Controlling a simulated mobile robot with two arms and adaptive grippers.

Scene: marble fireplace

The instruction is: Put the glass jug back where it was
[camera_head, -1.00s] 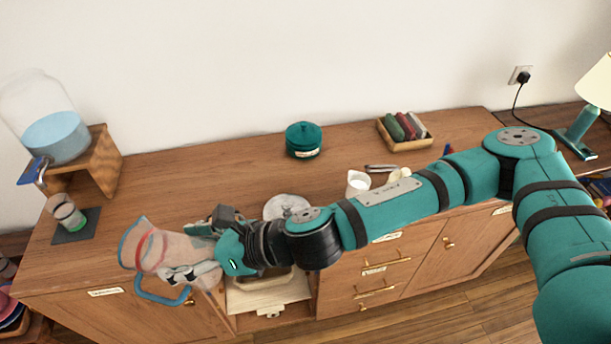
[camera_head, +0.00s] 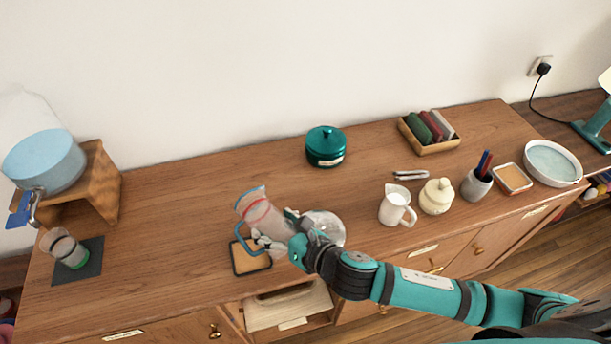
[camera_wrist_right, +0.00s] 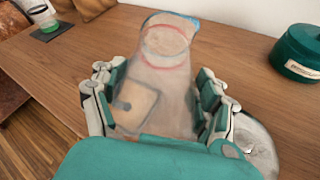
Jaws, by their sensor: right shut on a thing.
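The glass jug (camera_head: 258,209) is clear, with a blue rim, a red band and a blue handle. My right gripper (camera_head: 277,231) is shut on it above the front middle of the cabinet top. In the right wrist view the jug (camera_wrist_right: 165,65) stands between the fingers of my right gripper (camera_wrist_right: 158,108), its rim pointing away. In the head view it tilts to the left, over or beside a small dark-edged tray (camera_head: 238,268) with a tan surface. I cannot tell whether it touches the tray. My left gripper is not in view.
A round glass dish (camera_head: 332,228) is just right of the gripper. A green lidded pot (camera_head: 326,147) stands behind. A white pitcher (camera_head: 394,207) and cream jar (camera_head: 436,197) stand right.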

